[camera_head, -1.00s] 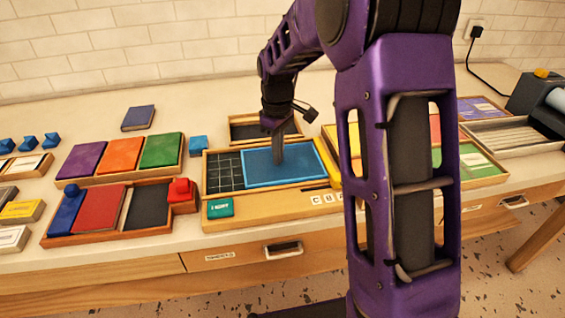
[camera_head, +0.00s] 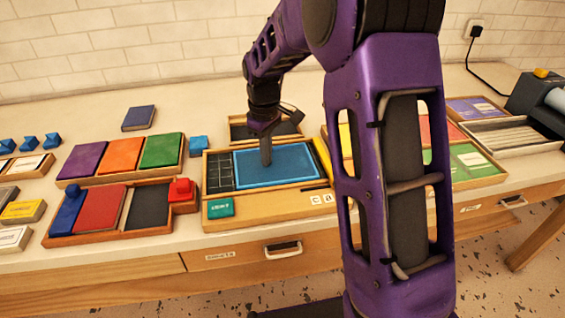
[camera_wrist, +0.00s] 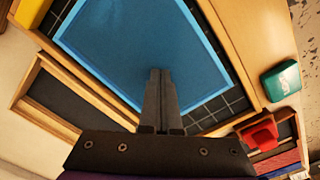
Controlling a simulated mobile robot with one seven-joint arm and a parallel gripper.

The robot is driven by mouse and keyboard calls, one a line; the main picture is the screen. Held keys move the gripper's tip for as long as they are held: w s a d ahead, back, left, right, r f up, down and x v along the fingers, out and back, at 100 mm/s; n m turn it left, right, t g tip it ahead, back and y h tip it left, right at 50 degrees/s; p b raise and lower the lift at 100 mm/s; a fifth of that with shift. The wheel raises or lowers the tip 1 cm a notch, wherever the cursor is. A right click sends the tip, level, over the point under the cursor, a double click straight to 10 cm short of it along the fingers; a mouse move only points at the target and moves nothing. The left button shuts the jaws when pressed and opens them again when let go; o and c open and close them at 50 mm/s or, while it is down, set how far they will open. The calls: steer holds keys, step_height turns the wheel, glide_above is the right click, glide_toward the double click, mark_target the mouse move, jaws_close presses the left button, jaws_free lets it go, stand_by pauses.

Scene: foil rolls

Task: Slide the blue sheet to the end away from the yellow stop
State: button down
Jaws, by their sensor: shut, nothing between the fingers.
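The blue sheet (camera_head: 290,168) lies flat in a shallow wooden tray with a dark gridded floor. A strip of grid (camera_head: 220,171) shows left of the sheet. The yellow stop (camera_head: 322,157) is at the tray's right end; in the wrist view it is at the top left (camera_wrist: 33,12), with a narrow gridded gap between it and the sheet (camera_wrist: 135,50). My gripper (camera_head: 266,160) is shut and empty, pointing down over the sheet's left half. Its tips (camera_wrist: 160,72) appear to touch the sheet, though exact contact is hard to tell.
A teal box (camera_head: 221,207) sits on the wooden ledge in front. A dark-lined tray (camera_head: 288,131) lies behind. A red block (camera_head: 181,189) and a tray of coloured panels (camera_head: 120,152) stand to the left. My arm hides part of the table to the right.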

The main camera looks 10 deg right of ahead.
mark_target(253, 166)
steer(key=shift+s+a+f, duration=0.15)
steer(key=shift+a+f, duration=0.05)
steer(key=shift+a+p, duration=0.35)
steer(key=shift+a, duration=1.1)
steer(key=shift+a+r, duration=0.1)
steer(key=shift+a+r+p, duration=0.2)
steer(key=shift+a+p, duration=0.2)
steer(key=shift+a, duration=0.95)
steer(key=shift+a+f, duration=0.1)
steer(key=shift+a, duration=0.85)
steer(key=shift+a, duration=0.2)
steer(key=shift+a+f, duration=0.15)
steer(key=shift+a, duration=0.65)
